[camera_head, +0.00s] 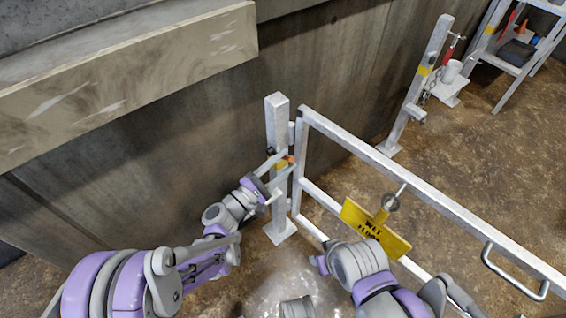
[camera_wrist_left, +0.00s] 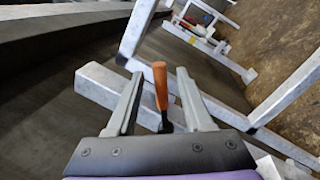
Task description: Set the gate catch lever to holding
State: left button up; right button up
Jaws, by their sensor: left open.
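The gate catch lever has an orange grip on a dark stem; a bit of the orange grip (camera_head: 291,158) shows by the white gate post (camera_head: 277,118). My left gripper (camera_head: 281,165) is at the post, at the lever's height. In the left wrist view the lever's orange grip (camera_wrist_left: 160,84) stands between the open fingers of my left gripper (camera_wrist_left: 158,92), with a gap visible on each side. The catch's mount is mostly hidden. The white gate (camera_head: 390,170) stands beside the post. My right arm is at lower centre; its fingers cannot be made out.
A gate handle (camera_head: 515,270) is at right. A second white post (camera_head: 415,90) with a red-handled item and a shelf stand (camera_head: 515,52) are farther back. A concrete wall (camera_head: 160,150) runs behind the post.

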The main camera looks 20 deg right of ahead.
pick_arm(q)
jog(key=shift+a, duration=0.1)
jog(key=v, duration=1)
jog(key=shift+s+a+p, duration=0.2)
jog(key=shift+a+p, duration=0.1)
jog(key=shift+p, duration=0.15)
